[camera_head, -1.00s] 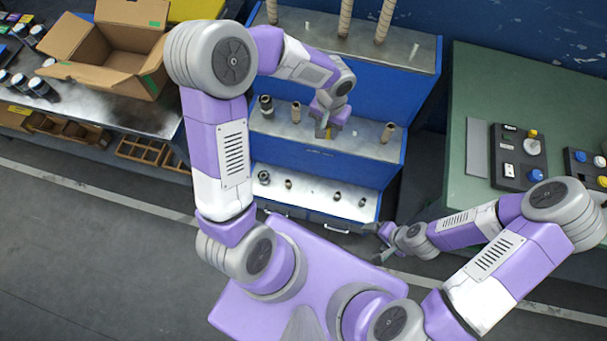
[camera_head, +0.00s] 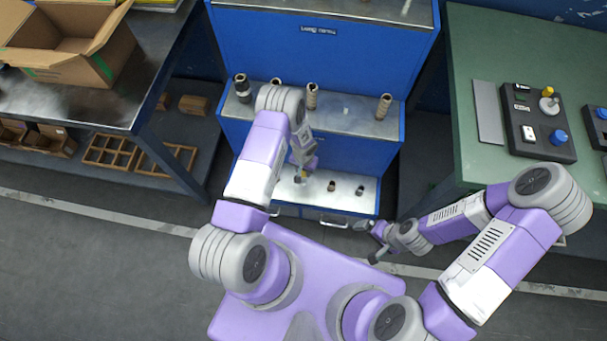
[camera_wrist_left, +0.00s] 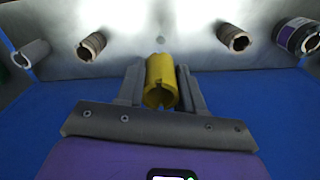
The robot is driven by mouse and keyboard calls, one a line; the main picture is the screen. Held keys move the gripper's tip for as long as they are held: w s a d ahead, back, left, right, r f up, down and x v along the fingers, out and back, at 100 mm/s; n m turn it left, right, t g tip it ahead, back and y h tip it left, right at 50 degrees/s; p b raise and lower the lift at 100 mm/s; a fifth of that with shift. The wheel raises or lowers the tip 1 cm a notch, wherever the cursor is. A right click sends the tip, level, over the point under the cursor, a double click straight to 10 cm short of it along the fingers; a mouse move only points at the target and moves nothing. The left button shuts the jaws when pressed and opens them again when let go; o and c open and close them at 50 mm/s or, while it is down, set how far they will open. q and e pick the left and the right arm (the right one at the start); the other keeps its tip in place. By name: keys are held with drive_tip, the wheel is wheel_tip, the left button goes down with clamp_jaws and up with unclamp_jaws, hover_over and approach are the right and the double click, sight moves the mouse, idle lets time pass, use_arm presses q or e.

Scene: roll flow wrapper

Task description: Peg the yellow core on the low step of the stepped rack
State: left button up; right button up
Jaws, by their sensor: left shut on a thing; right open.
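My left gripper (camera_head: 303,176) is over the low step (camera_head: 346,204) of the blue stepped rack (camera_head: 320,60). It is shut on the yellow core (camera_wrist_left: 160,80), a short hollow tube with a notched end, held between both fingers in the left wrist view. A small pale peg tip (camera_wrist_left: 161,40) shows just beyond the core on the bright step. I cannot tell how high the core is above the step. In the head view the yellow core (camera_head: 299,179) is mostly hidden by the gripper. My right gripper (camera_head: 374,254) is open and empty in front of the rack.
Brown cores (camera_wrist_left: 91,46) and (camera_wrist_left: 235,38) stand on either side of the peg, with a grey core (camera_wrist_left: 31,54) and a dark, purple-banded one (camera_wrist_left: 298,38) further out. The middle step (camera_head: 350,115) holds several taller cores. A green table (camera_head: 500,190) stands at right.

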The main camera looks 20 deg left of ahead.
use_arm(q)
drive_tip(key=f, duration=0.1)
drive_tip(key=b, duration=0.4)
hover_over(303, 182)
drive_tip(key=shift+w+f, duration=0.1)
drive_tip(key=shift+f, duration=2.35)
drive_tip(key=shift+d, duration=0.1)
drive_tip(key=shift+f, duration=0.65)
drive_tip(key=shift+f, duration=0.3)
drive_tip(key=shift+f, duration=0.2)
drive_tip(key=shift+f, duration=0.85)
drive_tip(key=shift+f, duration=0.1)
